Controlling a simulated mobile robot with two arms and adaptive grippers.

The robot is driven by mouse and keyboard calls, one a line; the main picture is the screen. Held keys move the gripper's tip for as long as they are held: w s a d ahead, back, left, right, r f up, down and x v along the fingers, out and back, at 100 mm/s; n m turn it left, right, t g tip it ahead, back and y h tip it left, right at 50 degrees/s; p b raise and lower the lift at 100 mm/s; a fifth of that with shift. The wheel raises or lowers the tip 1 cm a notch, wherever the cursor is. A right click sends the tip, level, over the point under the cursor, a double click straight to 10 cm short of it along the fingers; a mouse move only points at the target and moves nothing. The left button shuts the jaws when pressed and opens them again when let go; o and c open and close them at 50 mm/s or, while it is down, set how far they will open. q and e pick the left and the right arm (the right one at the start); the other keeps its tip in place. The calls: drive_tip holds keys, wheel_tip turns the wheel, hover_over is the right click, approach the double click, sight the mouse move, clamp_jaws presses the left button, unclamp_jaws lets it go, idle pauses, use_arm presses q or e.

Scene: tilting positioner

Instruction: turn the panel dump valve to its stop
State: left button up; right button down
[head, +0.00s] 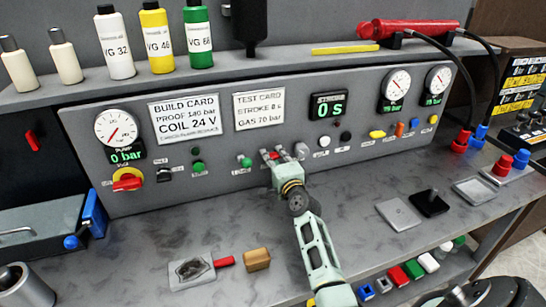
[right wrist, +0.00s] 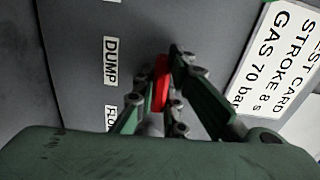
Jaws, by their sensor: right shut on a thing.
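The dump valve's red handle (right wrist: 161,84) shows between my right gripper's fingers in the right wrist view, beside the DUMP label (right wrist: 110,61). My right gripper (head: 284,157) is at the middle of the grey panel (head: 330,160), below the test card. It is shut on the red handle, with a finger on each side. In the head view only a small red part of the handle (head: 272,155) shows; the fingers hide the rest. The valve's stop cannot be made out. My left gripper is not in view.
A green knob (head: 245,161) sits just left of my right gripper, and a white knob (head: 324,142) sits to its right. The pump gauge (head: 116,128) reads 0 bar. The stroke display (head: 329,108) reads 0 s. Bottles stand on the shelf above. A wooden block (head: 257,260) lies on the bench.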

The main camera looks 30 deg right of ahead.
drive_tip(key=shift+m, duration=0.5)
drive_tip(key=c, duration=1.8)
unclamp_jaws()
drive_tip(key=v, duration=1.2)
